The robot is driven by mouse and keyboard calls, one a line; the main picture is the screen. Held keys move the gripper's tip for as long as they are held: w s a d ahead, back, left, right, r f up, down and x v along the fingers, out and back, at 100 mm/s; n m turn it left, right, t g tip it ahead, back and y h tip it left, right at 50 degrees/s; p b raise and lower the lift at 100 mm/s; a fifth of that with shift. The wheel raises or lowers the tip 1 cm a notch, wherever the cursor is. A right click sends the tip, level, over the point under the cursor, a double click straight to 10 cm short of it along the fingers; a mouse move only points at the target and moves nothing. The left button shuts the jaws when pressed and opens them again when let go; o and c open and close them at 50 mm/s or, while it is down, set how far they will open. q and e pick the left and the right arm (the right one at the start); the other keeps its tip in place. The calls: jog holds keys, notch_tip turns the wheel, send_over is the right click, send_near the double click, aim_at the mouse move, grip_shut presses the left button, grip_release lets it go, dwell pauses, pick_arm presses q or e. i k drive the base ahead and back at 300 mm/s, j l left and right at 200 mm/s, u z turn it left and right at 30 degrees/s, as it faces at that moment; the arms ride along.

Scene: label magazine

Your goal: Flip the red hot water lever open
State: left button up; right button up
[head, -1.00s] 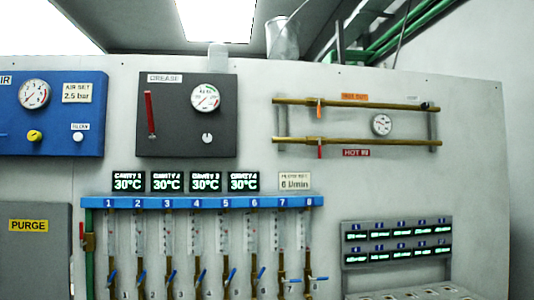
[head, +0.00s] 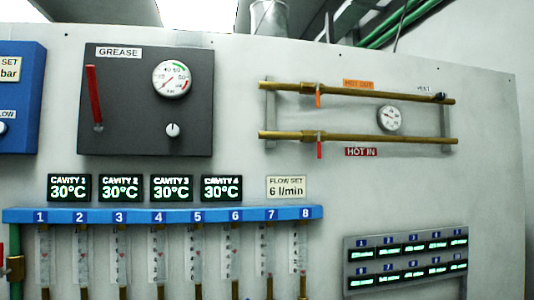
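The red hot water lever (head: 319,150) hangs straight down from a valve on the lower brass pipe (head: 385,138), just left of the red "HOT IN" label (head: 361,152). An orange lever (head: 318,98) hangs down from the upper brass pipe (head: 385,94), by the orange "HOT OUT" label (head: 358,84). Both levers stand across their pipes. Neither of my grippers shows in the head view.
A round gauge (head: 389,118) sits between the pipes. Left is a dark GREASE panel (head: 140,130) with its own long red lever (head: 94,98). Below are a blue manifold (head: 160,214) and a display panel (head: 405,258).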

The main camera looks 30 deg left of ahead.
aim_at(319, 142)
jog(key=i+j+u, duration=0.15)
jog(key=i+j, duration=0.2)
jog(key=i, duration=0.15)
jog(key=i+j+u, duration=0.1)
jog(key=i+j, duration=0.2)
jog(key=i, duration=0.25)
